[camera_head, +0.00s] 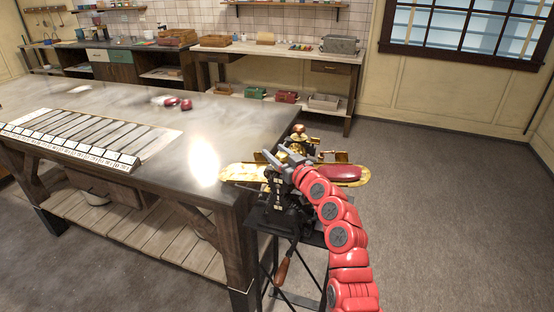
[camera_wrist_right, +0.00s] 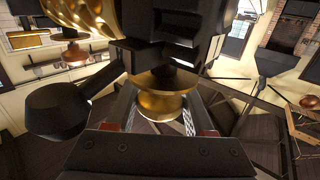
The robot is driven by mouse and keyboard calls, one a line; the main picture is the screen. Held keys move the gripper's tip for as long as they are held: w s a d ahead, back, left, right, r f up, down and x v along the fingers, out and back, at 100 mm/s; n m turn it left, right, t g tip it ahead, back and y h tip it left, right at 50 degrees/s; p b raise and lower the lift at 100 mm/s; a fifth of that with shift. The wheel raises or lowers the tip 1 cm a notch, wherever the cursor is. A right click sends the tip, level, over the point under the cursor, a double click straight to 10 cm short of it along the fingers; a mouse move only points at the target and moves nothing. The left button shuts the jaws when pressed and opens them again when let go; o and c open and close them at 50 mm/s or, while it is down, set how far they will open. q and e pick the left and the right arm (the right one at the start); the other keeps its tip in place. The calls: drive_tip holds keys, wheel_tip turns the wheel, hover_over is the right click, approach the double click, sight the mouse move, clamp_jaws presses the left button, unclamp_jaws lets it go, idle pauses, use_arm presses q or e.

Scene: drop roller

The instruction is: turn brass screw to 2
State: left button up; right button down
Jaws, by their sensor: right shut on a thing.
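The drop roller machine stands on a dark stand at the right end of the big table, with a gold base plate (camera_head: 238,172) and black frame. My right gripper (camera_head: 278,158) reaches over it from the right. In the right wrist view, a round brass screw (camera_wrist_right: 160,100) sits between the two fingers of my right gripper (camera_wrist_right: 160,112), which is shut on it. A black body and a gold patterned roller (camera_wrist_right: 90,15) are above it in that view. No number or mark by the screw is legible. In the head view the gripper hides the screw. My left gripper is not in view.
The big table (camera_head: 230,110) carries a long tray of labelled strips (camera_head: 85,135) and small red items (camera_head: 180,103). A wooden crank handle (camera_head: 282,272) hangs below the machine. Workbenches line the back wall. The floor at right (camera_head: 450,200) is clear.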

idle(0.6)
drive_tip(key=shift+c, duration=1.4)
unclamp_jaws()
drive_tip(key=b+v, duration=0.4)
drive_tip(key=v, duration=1.3)
drive_tip(key=shift+d, duration=0.2)
drive_tip(key=shift+s, duration=0.1)
